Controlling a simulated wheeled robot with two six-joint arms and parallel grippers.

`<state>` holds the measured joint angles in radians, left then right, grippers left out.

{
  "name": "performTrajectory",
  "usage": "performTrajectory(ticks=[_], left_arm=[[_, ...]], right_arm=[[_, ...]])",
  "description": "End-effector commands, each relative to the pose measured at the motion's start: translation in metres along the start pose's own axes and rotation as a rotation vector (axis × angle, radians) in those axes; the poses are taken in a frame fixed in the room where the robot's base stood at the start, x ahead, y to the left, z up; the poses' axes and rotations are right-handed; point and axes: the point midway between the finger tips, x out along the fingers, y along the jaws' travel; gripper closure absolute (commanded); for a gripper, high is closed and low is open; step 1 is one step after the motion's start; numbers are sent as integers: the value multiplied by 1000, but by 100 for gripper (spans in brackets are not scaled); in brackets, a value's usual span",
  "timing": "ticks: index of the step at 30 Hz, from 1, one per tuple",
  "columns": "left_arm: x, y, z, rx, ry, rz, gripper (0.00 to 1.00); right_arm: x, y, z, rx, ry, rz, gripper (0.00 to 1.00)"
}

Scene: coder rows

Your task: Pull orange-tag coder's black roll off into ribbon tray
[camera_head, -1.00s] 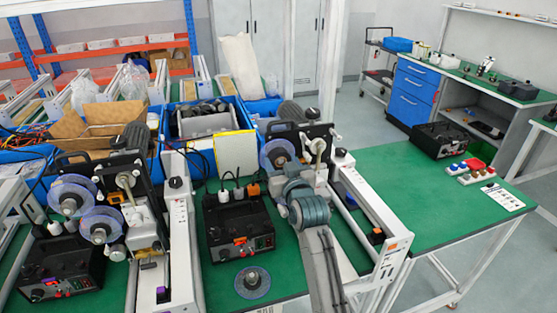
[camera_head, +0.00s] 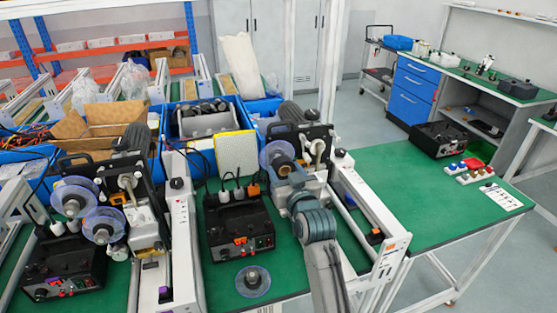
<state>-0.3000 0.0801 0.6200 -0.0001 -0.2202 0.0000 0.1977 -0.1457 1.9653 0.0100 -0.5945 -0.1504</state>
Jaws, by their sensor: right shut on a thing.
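The orange-tag coder (camera_head: 318,133) is the right one of the two coders, with an orange label at the front end of its white rail (camera_head: 376,208). Its upper spindle carries a clear bluish disc (camera_head: 266,155) with a brown core. My right gripper (camera_head: 284,172) is shut at the coder's front, just below that disc. The black roll is mostly hidden by my gripper and wrist; I cannot see the fingers' contact clearly. A clear disc with a grey hub (camera_head: 252,281) lies flat on the green table. My left gripper is not in view. I cannot tell which container is the ribbon tray.
A black control box (camera_head: 238,227) with connectors stands left of my right arm. A second coder (camera_head: 130,200) stands further left. Blue bins (camera_head: 208,125) and a pale yellow-edged pad (camera_head: 235,152) are behind. The green table at right (camera_head: 400,185) is largely clear.

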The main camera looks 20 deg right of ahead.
Motion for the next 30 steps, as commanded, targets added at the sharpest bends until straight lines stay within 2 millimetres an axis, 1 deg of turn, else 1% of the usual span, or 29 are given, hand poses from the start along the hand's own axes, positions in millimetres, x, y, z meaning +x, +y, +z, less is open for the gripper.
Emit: performTrajectory(ticks=[15,30], left_arm=[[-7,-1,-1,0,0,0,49],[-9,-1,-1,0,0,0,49]], right_arm=[[-18,0,-1,-1,0,0,67],[-22,0,0,-1,0,0,67]])
